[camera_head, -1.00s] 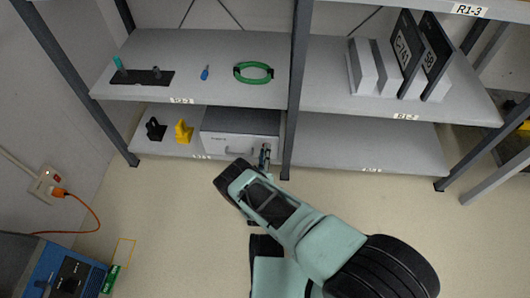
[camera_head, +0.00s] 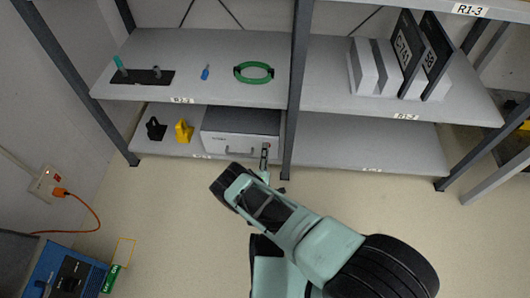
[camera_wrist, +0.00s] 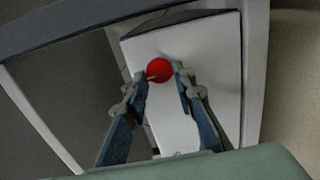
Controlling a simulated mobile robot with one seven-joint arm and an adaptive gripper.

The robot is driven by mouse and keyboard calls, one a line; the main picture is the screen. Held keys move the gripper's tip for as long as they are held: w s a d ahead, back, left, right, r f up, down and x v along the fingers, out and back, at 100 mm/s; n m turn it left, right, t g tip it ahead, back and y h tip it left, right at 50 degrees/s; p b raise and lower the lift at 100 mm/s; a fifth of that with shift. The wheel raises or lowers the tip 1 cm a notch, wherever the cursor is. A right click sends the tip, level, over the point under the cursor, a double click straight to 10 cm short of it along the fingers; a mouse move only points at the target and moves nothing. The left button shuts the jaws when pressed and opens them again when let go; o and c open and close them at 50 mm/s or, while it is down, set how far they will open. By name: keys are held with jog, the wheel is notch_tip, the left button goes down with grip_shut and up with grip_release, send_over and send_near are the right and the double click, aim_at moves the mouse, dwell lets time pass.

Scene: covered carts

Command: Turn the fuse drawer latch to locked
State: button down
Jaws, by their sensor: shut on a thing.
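The fuse drawer (camera_head: 222,143) is a pale box with a dark grey top and a bar handle, on the lower shelf left of the middle post. Its latch, a round red knob (camera_wrist: 158,70) with a small pale mark, shows on the white front in the wrist view. My gripper (camera_wrist: 160,73) has a fingertip on each side of the knob and is shut on it. In the head view my gripper (camera_head: 265,150) reaches the right end of the drawer front. The latch is too small there to read its position.
A black piece (camera_head: 155,129) and a yellow piece (camera_head: 184,131) stand left of the drawer. The middle post (camera_head: 294,95) is close on the right of my gripper. The lower right shelf (camera_head: 365,150) is bare.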

jog(key=shift+w, duration=0.1)
jog(key=c, duration=1.6)
grip_release()
notch_tip(320, 180, up, 10)
jog(key=shift+r, duration=0.15)
